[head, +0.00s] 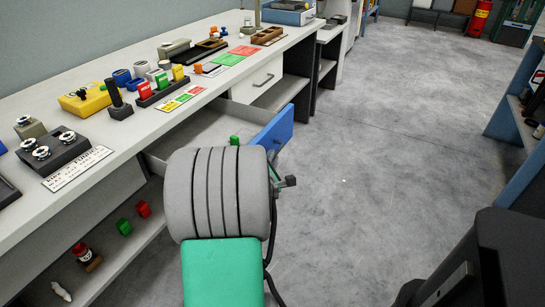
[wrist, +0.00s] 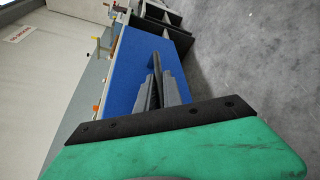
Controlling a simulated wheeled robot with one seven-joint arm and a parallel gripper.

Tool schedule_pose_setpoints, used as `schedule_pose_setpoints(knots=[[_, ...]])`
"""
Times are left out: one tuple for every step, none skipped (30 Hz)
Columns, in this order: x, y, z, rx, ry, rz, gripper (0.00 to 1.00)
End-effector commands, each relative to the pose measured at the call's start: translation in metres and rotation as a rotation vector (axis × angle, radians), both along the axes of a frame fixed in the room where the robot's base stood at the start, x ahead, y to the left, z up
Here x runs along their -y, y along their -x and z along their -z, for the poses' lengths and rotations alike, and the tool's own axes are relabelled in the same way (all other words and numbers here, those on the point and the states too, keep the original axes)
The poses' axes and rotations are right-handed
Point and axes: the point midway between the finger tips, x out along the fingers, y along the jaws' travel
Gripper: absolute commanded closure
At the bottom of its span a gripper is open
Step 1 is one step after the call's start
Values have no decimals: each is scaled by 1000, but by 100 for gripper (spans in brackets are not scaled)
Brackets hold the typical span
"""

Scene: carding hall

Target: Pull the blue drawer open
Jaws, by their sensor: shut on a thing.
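The blue drawer (head: 273,131) stands pulled out from the long bench in the head view, with its grey inside showing behind the blue front. A small green thing (head: 234,140) shows at the drawer, partly behind my arm. In the wrist view the blue front (wrist: 130,68) fills the middle, and a dark bar handle (wrist: 156,62) stands out from it. My gripper (wrist: 160,88) is at this handle, its grey fingers closed on it. In the head view my own arm hides the fingers and the handle.
The bench top (head: 130,133) carries several coloured switches and blocks. A white drawer (head: 266,79) beyond the blue one is shut. A red block (head: 143,209) and a green block (head: 124,226) lie on the lower shelf. The grey floor (head: 400,130) to the right is clear.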

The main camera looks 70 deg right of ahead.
Motion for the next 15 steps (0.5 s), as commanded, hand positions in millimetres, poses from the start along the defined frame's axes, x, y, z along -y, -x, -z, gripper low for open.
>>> schedule_pose_setpoints(knots=[[0, 0, -1, 0, 1, 0, 100], [0, 0, -1, 0, 1, 0, 100], [0, -1, -1, 1, 2, 0, 100], [0, -1, -1, 0, 2, -1, 100], [0, -1, -1, 0, 2, -1, 100], [0, -1, -1, 0, 2, -1, 100], [-1, -1, -1, 0, 2, -1, 100], [-1, -1, -1, 0, 2, -1, 100], [-1, -1, -1, 0, 3, -2, 100], [-1, -1, -1, 1, 2, -2, 100], [-1, -1, -1, 1, 2, -2, 100], [-1, -1, -1, 1, 2, -2, 88], [-1, -1, -1, 1, 2, -2, 85], [-1, -1, -1, 1, 2, -2, 83], [0, -1, -1, 1, 2, -1, 80]])
